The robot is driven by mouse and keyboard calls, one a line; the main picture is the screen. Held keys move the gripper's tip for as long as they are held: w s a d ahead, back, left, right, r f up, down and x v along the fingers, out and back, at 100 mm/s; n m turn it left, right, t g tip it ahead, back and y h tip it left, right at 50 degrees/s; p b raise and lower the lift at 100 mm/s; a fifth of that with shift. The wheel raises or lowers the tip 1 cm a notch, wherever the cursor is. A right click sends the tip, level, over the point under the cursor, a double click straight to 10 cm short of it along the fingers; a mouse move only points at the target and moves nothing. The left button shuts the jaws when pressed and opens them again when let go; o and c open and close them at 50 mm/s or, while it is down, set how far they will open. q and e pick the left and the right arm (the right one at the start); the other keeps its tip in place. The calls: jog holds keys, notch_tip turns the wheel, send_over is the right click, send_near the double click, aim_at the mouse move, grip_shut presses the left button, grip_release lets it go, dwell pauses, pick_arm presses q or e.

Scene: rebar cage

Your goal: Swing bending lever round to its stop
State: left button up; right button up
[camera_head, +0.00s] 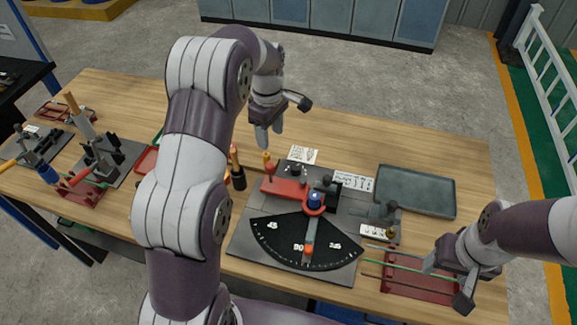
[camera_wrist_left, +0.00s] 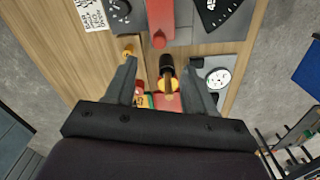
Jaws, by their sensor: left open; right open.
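The bending plate (camera_head: 243,243) lies mid-table and carries a black angle scale (camera_head: 275,240). A lever (camera_head: 309,232) runs from a red ring around the blue-topped pivot (camera_head: 314,199) toward the front, its orange end near the 90 mark. My left gripper (camera_head: 269,140) is open and empty, pointing down above the table behind the plate. The left wrist view shows its spread fingers (camera_wrist_left: 170,85). My right gripper (camera_head: 447,284) is open over the red rack at right.
A black-and-orange handled tool (camera_head: 237,168) stands left of the plate; it also shows in the left wrist view (camera_wrist_left: 167,72). A grey tray (camera_head: 415,190) is at back right. The red rack (camera_head: 405,287) holds thin rods. Other fixtures (camera_head: 100,155) crowd the left.

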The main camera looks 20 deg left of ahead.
aim_at(269, 165)
pick_arm(q)
jog(key=f+b, duration=0.1)
jog(key=a+f+b, duration=0.1)
jog(key=f+b, duration=0.1)
jog(key=f, duration=0.1)
jog(key=shift+a, duration=0.35)
jog(key=f+p, duration=0.1)
jog(key=f, duration=0.1)
jog(key=d+f, duration=0.1)
jog(key=f, duration=0.1)
jog(key=shift+d+f+p, duration=0.1)
jog(key=shift+f+p, duration=0.25)
jog(key=shift+p, duration=0.05)
jog(key=f, duration=0.4)
jog(key=shift+a+p, duration=0.3)
jog(key=shift+a, duration=0.05)
jog(key=shift+d, duration=0.15)
pick_arm(e)
jog(key=shift+a+f, duration=0.4)
jog(key=shift+a, duration=0.05)
pick_arm(q)
jog(key=c, duration=0.3)
grip_shut()
